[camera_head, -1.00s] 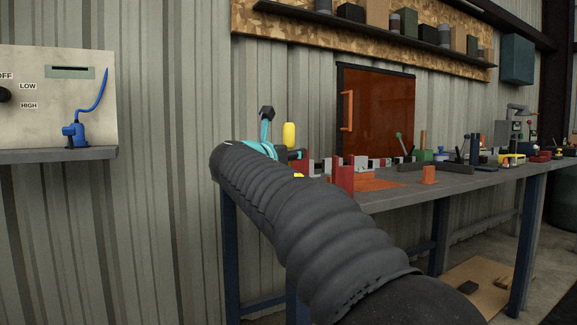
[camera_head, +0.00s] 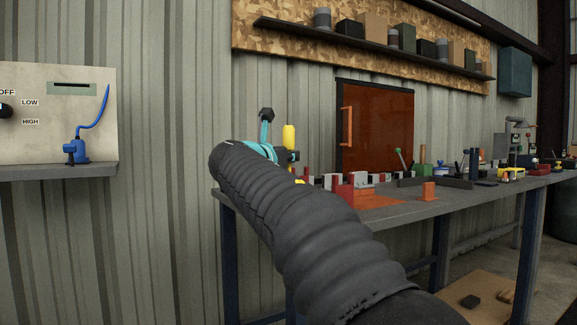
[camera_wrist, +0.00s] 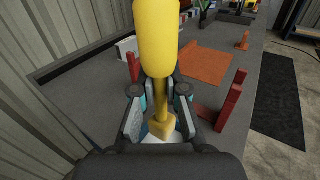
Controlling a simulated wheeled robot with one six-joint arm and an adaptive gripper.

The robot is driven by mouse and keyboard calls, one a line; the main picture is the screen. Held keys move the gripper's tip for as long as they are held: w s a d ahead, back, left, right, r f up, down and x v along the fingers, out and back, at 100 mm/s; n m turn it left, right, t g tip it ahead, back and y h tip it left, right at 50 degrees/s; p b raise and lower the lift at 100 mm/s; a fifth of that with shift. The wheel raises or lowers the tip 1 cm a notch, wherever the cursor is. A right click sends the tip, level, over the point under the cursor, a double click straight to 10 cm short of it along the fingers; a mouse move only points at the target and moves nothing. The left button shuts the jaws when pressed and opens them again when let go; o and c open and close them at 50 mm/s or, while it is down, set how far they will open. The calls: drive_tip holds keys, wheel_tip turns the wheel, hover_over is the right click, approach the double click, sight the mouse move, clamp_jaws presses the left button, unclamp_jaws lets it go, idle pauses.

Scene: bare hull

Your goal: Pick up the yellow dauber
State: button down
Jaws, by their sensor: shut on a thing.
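The yellow dauber shows large in the wrist view (camera_wrist: 157,40), with a thick rounded yellow body above and a narrower stem running down to a yellow end piece. My gripper (camera_wrist: 160,92) is shut on its stem, one finger on each side. The dauber stands roughly upright in the jaws, above the grey workbench (camera_wrist: 265,95). In the head view the yellow dauber (camera_head: 289,137) rises behind the end of my dark ribbed arm. My arm hides most of the gripper there.
Red upright blocks (camera_wrist: 229,100) stand near the gripper on the bench. An orange mat (camera_wrist: 203,65) and an orange block (camera_head: 429,191) lie beyond. The corrugated wall (camera_wrist: 45,50) is close on the left. Tools and a dark tray crowd the bench's far right.

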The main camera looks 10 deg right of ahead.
drive_tip(key=s+d+r+p, duration=0.1)
drive_tip(key=s+d+r, duration=0.4)
drive_tip(key=d, duration=0.5)
wheel_tip(320, 180, up, 2)
drive_tip(key=shift+s+d+r+p, duration=0.1)
drive_tip(key=shift+s+d+p, duration=0.05)
drive_tip(key=shift+s+p, duration=0.15)
idle(0.9)
idle(0.3)
